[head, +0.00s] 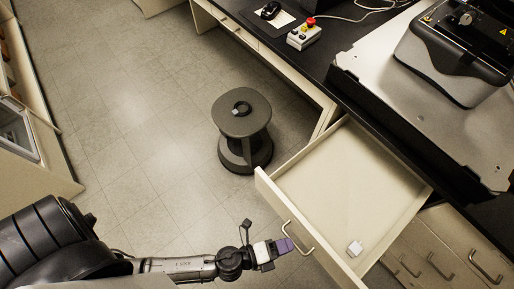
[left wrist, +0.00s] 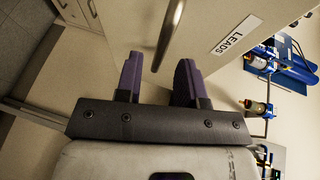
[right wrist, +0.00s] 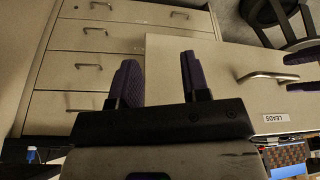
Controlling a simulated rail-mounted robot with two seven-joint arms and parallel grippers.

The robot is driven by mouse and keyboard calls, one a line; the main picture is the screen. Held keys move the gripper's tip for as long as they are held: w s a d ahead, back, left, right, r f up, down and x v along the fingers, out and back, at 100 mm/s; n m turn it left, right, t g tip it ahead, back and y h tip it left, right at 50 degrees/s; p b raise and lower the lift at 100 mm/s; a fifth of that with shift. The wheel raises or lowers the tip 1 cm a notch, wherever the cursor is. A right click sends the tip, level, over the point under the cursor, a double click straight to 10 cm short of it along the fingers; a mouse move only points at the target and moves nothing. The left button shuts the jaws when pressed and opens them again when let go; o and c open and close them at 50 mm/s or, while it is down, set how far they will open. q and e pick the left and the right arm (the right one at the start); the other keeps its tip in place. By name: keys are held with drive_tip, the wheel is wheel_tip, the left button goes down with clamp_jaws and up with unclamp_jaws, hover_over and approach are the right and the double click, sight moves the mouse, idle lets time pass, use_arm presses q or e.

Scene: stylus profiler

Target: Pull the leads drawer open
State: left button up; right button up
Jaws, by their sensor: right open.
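The leads drawer (head: 345,175) is a cream drawer pulled well out from under the bench in the head view. Its front has a curved metal handle (head: 298,238). A LEADS label (left wrist: 237,35) is on its front in the left wrist view. My left gripper (head: 285,246) is just in front of the handle, beside its near end. In the left wrist view its purple fingers (left wrist: 158,80) are apart, with the handle (left wrist: 168,35) at and beyond the gap; no grip shows. My right gripper (right wrist: 157,80) is open and empty, facing the cabinet. The handle (right wrist: 268,76) shows to its right.
A small white block (head: 354,248) lies in the drawer. A dark round stool (head: 241,115) stands on the floor left of the drawer. Closed drawers (head: 440,255) are at the lower right. The black bench holds a profiler (head: 455,55) and a button box (head: 304,35).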

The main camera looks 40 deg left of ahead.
use_arm(q)
drive_tip(key=b+v, duration=0.2)
drive_tip(key=v, duration=0.8)
drive_tip(key=shift+s+a, duration=0.1)
idle(0.5)
